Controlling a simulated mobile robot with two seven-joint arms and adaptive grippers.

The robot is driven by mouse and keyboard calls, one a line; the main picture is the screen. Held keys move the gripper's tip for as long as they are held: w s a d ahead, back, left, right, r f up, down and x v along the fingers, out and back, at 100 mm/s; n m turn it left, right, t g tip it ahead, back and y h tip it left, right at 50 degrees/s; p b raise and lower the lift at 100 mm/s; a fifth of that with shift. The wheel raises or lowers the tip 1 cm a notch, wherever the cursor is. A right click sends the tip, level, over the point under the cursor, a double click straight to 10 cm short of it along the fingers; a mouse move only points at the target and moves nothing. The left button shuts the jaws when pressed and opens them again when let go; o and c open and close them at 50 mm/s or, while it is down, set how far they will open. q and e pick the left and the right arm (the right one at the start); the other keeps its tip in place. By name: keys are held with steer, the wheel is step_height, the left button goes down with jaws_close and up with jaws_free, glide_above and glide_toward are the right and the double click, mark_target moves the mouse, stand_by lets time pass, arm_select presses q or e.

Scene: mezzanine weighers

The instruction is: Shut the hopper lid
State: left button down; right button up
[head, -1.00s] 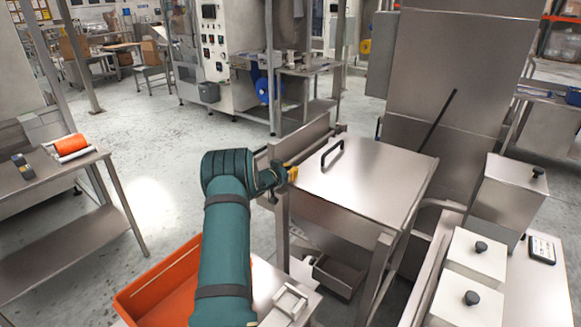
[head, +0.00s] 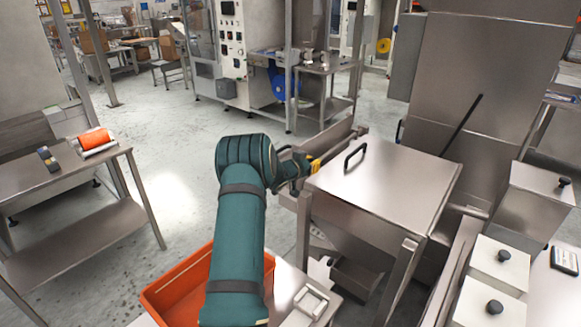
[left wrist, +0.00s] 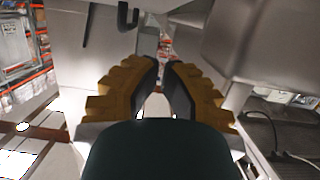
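The hopper lid (head: 395,185) is a flat steel panel with a black bar handle (head: 355,156) near its far left edge. It lies roughly level over the steel hopper (head: 352,226); I cannot tell whether any gap is left under it. My left gripper (head: 315,165), with yellow fingers, is just left of the lid, short of the handle and apart from it. In the left wrist view its fingers (left wrist: 163,75) stand a little apart with nothing between them. A dark handle-like piece (left wrist: 126,16) shows at the top of that view. My right gripper is not in view.
An orange crate (head: 152,299) is below my left arm. A steel table (head: 80,190) with an orange roll (head: 94,139) stands at the left. A tall steel cabinet (head: 480,70) rises behind the lid. White-lidded bins (head: 497,262) stand at the right. Open floor lies at the left.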

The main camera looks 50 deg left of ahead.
arm_select(q)
steer(key=v, duration=0.8)
steer(key=shift+s+d+b, duration=0.3)
steer(key=shift+b, duration=0.15)
